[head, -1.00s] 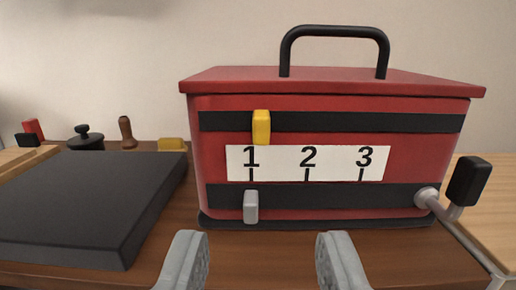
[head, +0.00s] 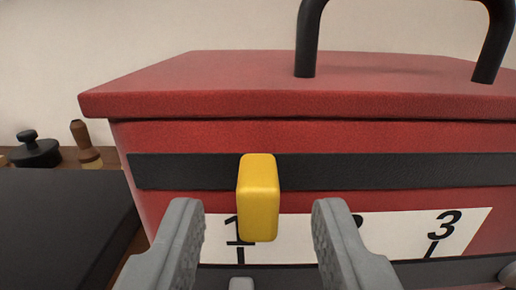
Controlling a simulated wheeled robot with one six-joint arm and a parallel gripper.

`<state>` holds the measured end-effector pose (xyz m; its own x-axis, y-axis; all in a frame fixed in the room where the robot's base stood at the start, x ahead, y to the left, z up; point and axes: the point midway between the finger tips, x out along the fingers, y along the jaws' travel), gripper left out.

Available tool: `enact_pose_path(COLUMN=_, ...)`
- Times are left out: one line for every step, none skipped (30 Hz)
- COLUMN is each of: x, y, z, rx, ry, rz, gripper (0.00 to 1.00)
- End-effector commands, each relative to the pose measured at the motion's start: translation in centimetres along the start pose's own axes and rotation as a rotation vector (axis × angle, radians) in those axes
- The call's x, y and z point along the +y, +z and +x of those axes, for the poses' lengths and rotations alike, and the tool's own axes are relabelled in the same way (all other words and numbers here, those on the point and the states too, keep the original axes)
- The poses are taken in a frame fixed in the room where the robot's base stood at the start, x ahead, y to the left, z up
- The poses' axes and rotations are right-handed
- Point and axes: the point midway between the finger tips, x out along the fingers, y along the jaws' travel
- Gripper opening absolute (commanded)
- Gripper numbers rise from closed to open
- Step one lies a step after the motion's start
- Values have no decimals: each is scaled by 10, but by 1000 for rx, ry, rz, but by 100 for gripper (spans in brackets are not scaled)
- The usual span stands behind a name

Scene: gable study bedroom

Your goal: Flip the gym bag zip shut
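A red box-like bag (head: 330,135) with a black top handle (head: 310,45) fills most of the view. A black horizontal track (head: 400,172) runs across its front. A yellow tab (head: 258,198) sits at the left part of this track, above the mark 1. A white label (head: 380,228) below shows 1 and 3, with 2 mostly hidden behind my right finger. My gripper (head: 258,228) is open, one finger on each side of the yellow tab in the picture. I cannot tell how far in front of it the fingers are. The lower grey tab (head: 241,284) barely shows at the bottom edge.
A dark flat slab (head: 60,225) lies to the left of the red bag. Behind it stand a black knobbed object (head: 36,152) and a brown wooden-handled item (head: 86,145). A pale wall is behind.

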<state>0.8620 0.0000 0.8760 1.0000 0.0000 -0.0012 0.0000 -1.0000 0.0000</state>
Motion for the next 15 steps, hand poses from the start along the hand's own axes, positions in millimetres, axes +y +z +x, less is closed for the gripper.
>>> enact_pose_path(x=0, y=0, z=7, rx=1, ry=0, rz=0, gripper=38)
enact_pose_path(x=0, y=0, z=10, rx=1, ry=0, rz=0, gripper=38)
enact_pose_path(x=0, y=0, z=14, rx=1, ry=0, rz=0, gripper=38)
enact_pose_path(x=0, y=0, z=17, rx=1, ry=0, rz=0, gripper=38)
enact_pose_path(x=0, y=0, z=20, rx=1, ry=0, rz=0, gripper=38)
enact_pose_path(x=0, y=0, z=22, rx=1, ry=0, rz=0, gripper=38)
enact_pose_path(x=0, y=0, z=23, rx=1, ry=0, rz=0, gripper=38)
enact_pose_path(x=0, y=0, z=24, rx=1, ry=0, rz=0, gripper=38)
enact_pose_path(x=0, y=0, z=25, rx=1, ry=0, rz=0, gripper=38)
enact_pose_path(x=0, y=-1, z=26, rx=1, ry=0, rz=0, gripper=38)
enact_pose_path(x=0, y=-1, z=26, rx=1, ry=0, rz=0, gripper=38)
enact_pose_path(x=0, y=-1, z=27, rx=1, ry=0, rz=0, gripper=38)
enact_pose_path(x=0, y=-1, z=27, rx=1, ry=0, rz=0, gripper=38)
enact_pose_path(x=0, y=-1, z=27, rx=1, ry=0, rz=0, gripper=38)
enact_pose_path(x=0, y=-1, z=27, rx=1, ry=0, rz=0, gripper=38)
